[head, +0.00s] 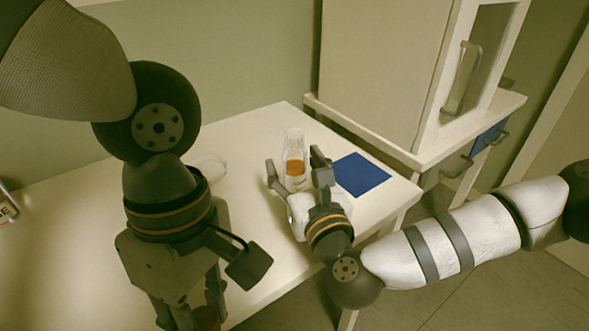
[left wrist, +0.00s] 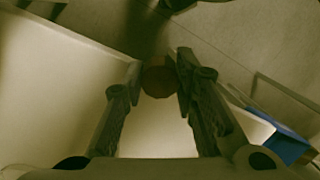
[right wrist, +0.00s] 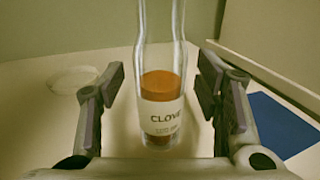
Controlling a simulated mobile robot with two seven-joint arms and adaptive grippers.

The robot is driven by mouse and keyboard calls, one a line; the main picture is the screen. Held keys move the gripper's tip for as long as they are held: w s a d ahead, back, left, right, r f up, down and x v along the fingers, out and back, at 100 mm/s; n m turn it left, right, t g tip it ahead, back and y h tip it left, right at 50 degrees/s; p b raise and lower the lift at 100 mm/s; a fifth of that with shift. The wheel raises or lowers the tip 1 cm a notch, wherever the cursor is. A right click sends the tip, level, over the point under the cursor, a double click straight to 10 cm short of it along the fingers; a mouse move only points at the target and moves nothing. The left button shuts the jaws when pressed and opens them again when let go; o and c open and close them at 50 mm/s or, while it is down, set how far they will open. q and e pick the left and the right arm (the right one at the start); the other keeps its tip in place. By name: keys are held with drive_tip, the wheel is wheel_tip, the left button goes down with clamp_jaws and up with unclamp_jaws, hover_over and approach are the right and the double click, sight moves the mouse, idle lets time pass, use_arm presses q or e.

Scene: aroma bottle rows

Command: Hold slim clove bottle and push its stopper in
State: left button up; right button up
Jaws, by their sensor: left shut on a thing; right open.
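The slim clear clove bottle (head: 296,158) stands upright on the table, with orange contents and a white label reading "CLOVE" in the right wrist view (right wrist: 162,100). My right gripper (head: 295,172) is open, its fingers on either side of the bottle, with gaps visible in the right wrist view. The bottle's top is cut off there. My left gripper (left wrist: 158,82) is shut on a small round brown thing (left wrist: 158,78), which looks like the stopper. It is held at the near side, away from the bottle, partly hidden by my left arm in the head view.
A blue mat (head: 361,175) lies right of the bottle. A pale round dish (head: 211,166) lies to its left. A partly cut-off labelled object (head: 6,208) is at the far left. A white cabinet (head: 385,75) stands behind at the right. The table's right edge is close.

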clamp_jaws()
drive_tip(key=shift+r, duration=0.1)
